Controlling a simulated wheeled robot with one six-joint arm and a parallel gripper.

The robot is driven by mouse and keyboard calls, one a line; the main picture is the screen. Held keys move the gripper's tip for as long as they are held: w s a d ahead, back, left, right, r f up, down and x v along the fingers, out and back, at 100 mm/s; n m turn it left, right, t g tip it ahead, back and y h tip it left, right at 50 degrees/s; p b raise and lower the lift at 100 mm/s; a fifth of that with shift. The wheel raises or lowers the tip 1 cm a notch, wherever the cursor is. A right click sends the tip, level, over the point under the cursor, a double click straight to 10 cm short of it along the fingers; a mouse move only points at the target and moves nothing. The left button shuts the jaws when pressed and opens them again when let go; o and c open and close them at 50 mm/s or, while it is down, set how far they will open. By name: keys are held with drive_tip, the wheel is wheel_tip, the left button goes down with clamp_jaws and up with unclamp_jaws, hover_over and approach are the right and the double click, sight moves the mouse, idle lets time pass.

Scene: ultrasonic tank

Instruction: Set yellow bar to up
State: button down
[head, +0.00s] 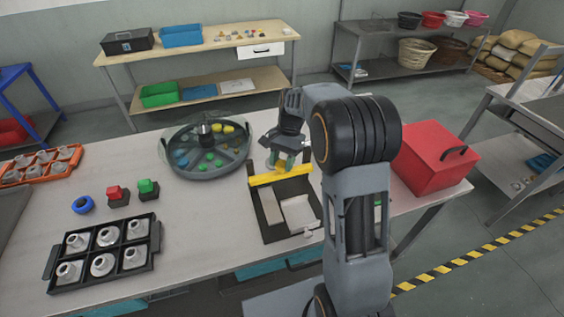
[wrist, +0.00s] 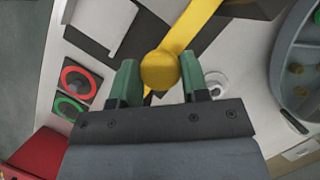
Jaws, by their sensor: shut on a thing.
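The yellow bar (head: 268,178) lies across the far end of a black-framed device (head: 254,215) on the bench. In the wrist view the bar (wrist: 196,22) runs diagonally toward the top, and its round yellow knob (wrist: 160,70) is between my fingers. My gripper (head: 285,164) reaches down at the bar from behind. Its green fingertips (wrist: 160,82) are shut on the yellow bar at the knob. My arm hides part of the device's right side in the head view.
A round tray with coloured pieces (head: 176,171) stands left of the device. A red box (head: 432,160) stands to the right. A black rack (head: 148,244), red button (head: 116,194), green button (head: 148,188) and blue ring (head: 82,204) are at the left.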

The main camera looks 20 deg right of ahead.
sight(279, 167)
wheel_tip(279, 167, up, 4)
drive_tip(key=shift+r+p, duration=0.15)
drive_tip(key=shift+p, duration=0.95)
drive_tip(key=shift+w, duration=0.1)
drive_tip(key=c, duration=0.9)
unclamp_jaws()
drive_tip(key=shift+c, duration=0.2)
drive_tip(key=o, duration=0.3)
drive_tip(key=v, duration=1.3)
drive_tip(key=shift+d+r+b, duration=0.2)
drive_tip(key=shift+r+b, duration=0.05)
drive_tip(key=shift+b, duration=0.1)
